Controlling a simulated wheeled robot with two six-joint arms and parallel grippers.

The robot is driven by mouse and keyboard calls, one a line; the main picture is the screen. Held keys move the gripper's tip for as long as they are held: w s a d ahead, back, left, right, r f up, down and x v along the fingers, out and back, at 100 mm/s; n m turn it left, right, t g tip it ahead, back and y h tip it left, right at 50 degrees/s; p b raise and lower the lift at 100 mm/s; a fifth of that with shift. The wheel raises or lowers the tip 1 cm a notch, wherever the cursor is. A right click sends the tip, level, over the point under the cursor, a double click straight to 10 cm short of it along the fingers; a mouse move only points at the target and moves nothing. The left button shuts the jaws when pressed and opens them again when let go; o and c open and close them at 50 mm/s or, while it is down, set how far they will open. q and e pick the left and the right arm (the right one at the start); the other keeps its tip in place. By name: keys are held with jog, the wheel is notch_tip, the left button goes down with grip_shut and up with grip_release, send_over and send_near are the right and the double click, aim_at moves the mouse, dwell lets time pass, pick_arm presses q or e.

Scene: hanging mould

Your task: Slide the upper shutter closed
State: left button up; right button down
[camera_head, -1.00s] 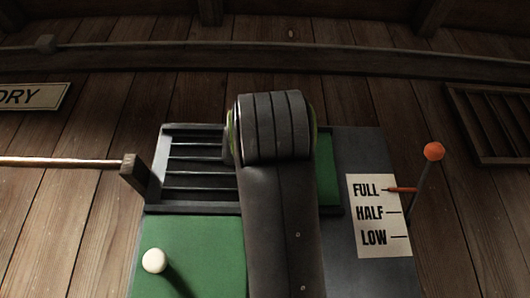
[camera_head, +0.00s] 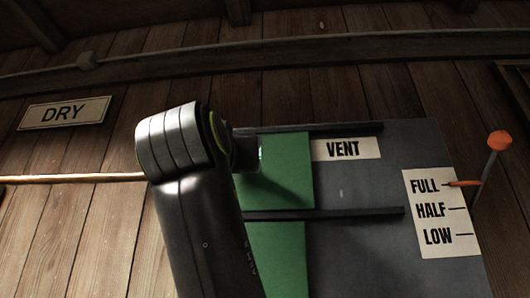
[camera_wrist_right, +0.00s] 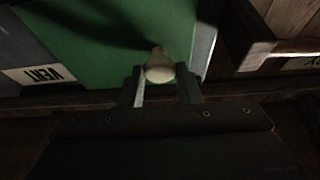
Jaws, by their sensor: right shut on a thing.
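The upper shutter (camera_head: 285,160) is a green panel between two dark rails, left of the VENT label (camera_head: 343,149). No slats show in its visible part; its left portion is hidden behind my right arm. In the right wrist view the shutter (camera_wrist_right: 105,30) fills the upper middle. My right gripper (camera_wrist_right: 160,82) is shut on its pale round knob (camera_wrist_right: 158,66), with one finger on each side. In the head view the knob and fingertips are mostly hidden by my arm. My left gripper is in neither view.
A lower green panel (camera_head: 272,262) lies under the lower rail (camera_head: 330,213). An orange-knobbed lever (camera_head: 498,141) stands right of the FULL/HALF/LOW label (camera_head: 440,212). A rod (camera_head: 75,179) runs in from the left below the DRY sign (camera_head: 63,113).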

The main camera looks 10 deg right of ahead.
jog(key=shift+w+a, duration=0.2)
jog(key=shift+a, duration=0.75)
jog(key=c, duration=1.4)
grip_release()
jog(key=o, duration=0.3)
jog(key=shift+a, duration=0.15)
jog(key=shift+w+a, duration=0.1)
jog(key=shift+a, duration=0.05)
